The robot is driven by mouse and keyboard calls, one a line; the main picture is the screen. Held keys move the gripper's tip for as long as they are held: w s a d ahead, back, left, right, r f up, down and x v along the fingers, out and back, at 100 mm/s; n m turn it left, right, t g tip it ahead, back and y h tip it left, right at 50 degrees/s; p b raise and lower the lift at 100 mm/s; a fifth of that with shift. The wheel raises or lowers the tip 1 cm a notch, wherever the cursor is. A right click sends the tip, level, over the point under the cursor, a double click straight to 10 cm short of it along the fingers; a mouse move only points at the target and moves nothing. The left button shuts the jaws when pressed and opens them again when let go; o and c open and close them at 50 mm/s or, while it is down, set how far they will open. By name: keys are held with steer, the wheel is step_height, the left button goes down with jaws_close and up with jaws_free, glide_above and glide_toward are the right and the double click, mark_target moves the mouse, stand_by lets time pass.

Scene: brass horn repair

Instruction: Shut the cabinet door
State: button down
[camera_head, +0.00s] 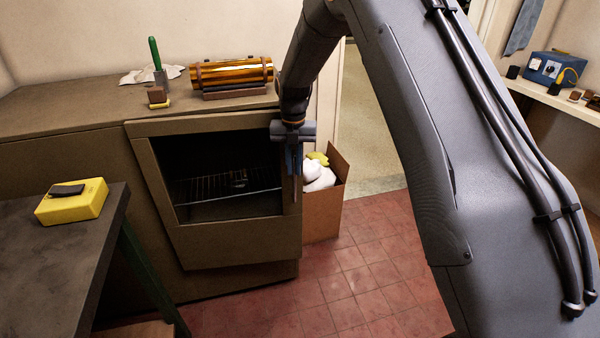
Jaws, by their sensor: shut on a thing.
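The brown cabinet (70,118) stands at the left against the wall. Its door (240,242) is a brown frame around a large dark window or opening, and a wire rack (225,186) shows inside through it. The door sits at an angle to the cabinet front; how wide its gap is I cannot tell. My gripper (294,172) points down at the door's right edge. It is shut on what looks like the upright door handle there, mostly hidden by the fingers.
A brass cylinder (232,73) on a cradle and a green-handled tool (155,55) are on the cabinet top. A cardboard box (325,205) with white and yellow cloths stands right of the door. A dark table (60,250) holds a yellow case (72,206). Red floor tiles (350,290) are clear.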

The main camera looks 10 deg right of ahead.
steer(key=shift+d+f, duration=0.1)
steer(key=shift+d, duration=0.1)
steer(key=c, duration=1.8)
jaws_free()
steer(key=shift+d, duration=0.15)
steer(key=shift+a, duration=0.3)
steer(key=shift+w+r, duration=0.1)
steer(key=shift+r, duration=0.15)
step_height(320, 180, up, 7)
steer(key=shift+r+b, duration=0.2)
steer(key=shift+b, duration=0.6)
